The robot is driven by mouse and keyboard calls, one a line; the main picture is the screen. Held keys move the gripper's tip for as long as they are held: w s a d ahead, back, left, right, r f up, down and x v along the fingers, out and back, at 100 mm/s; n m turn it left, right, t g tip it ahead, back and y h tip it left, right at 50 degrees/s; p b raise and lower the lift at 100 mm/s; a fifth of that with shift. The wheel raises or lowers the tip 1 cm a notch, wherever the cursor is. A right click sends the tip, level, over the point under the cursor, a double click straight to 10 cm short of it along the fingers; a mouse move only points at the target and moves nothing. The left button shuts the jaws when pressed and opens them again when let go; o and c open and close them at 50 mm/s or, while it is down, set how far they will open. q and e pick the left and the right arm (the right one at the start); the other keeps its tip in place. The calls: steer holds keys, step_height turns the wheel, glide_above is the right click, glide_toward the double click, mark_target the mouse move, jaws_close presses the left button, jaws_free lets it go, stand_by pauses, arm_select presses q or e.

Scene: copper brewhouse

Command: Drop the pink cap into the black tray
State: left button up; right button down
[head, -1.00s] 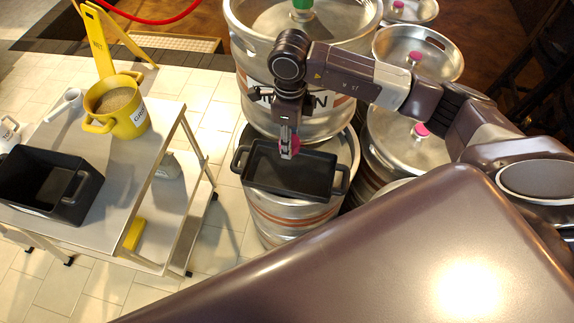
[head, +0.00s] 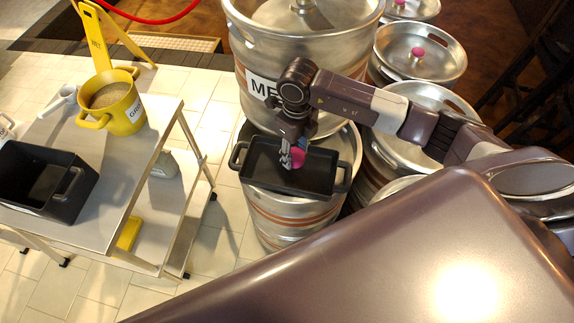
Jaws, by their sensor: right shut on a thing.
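The black tray (head: 318,178) with two side handles rests on top of a steel keg in the middle of the head view. My right gripper (head: 289,161) points down over the left part of the tray. It is shut on the pink cap (head: 298,157), which shows at the right side of its fingers. The cap appears over the tray's inside; I cannot tell whether it touches the tray floor. My left gripper is not in view.
Steel kegs (head: 421,60) stand behind and to the right, some with pink caps on top. A taller keg (head: 322,60) stands right behind the tray. At left, a metal cart (head: 110,205) holds a yellow bucket (head: 113,103) and a deep black bin (head: 42,180).

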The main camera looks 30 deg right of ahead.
steer(key=shift+f, duration=0.45)
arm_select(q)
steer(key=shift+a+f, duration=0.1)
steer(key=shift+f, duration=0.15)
arm_select(e)
steer(key=c, duration=1.1)
jaws_free()
steer(key=shift+c, duration=0.2)
steer(key=shift+r, duration=0.1)
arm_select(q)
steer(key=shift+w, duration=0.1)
arm_select(e)
step_height(320, 180, up, 12)
